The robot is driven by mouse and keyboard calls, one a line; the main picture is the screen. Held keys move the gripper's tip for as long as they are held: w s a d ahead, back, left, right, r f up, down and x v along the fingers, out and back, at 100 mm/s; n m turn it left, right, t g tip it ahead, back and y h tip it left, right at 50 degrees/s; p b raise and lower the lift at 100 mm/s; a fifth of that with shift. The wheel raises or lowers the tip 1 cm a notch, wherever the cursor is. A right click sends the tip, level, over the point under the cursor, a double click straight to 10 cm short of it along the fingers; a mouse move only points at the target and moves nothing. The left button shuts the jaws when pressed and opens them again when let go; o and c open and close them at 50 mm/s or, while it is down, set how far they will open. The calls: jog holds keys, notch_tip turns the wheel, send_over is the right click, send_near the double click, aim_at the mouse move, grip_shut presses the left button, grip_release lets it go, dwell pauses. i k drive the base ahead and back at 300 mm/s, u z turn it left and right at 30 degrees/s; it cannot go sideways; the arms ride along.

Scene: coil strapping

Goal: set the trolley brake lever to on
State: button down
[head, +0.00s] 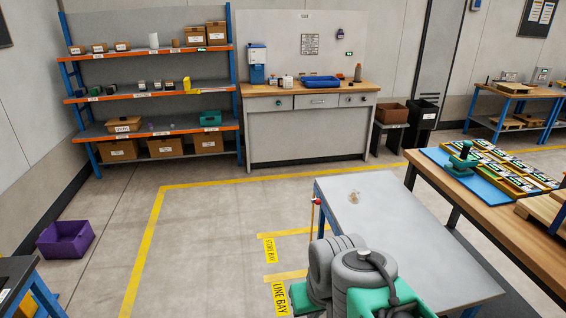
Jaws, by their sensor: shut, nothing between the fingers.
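A trolley (425,240) with a flat grey top and blue legs stands at the lower right in the head view. At its left edge is a thin, roughly upright orange rod with a red knob (316,202), which looks like the brake lever. Its lower end and any on or off marking cannot be made out. My arm's grey and green links fill the bottom centre, in front of the trolley's near left part. My gripper is not visible, so its place relative to the lever cannot be told.
A small beige item (354,197) lies on the trolley top. A wooden bench (445,180) with a blue mat stands close on the right. Yellow floor lines and bay labels (270,249) lie left of the trolley. The floor there is clear up to a purple bin (65,239).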

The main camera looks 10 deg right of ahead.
aim_at(317, 202)
jog(key=u, duration=0.1)
jog(key=i, duration=2.8)
jog(key=u, duration=0.15)
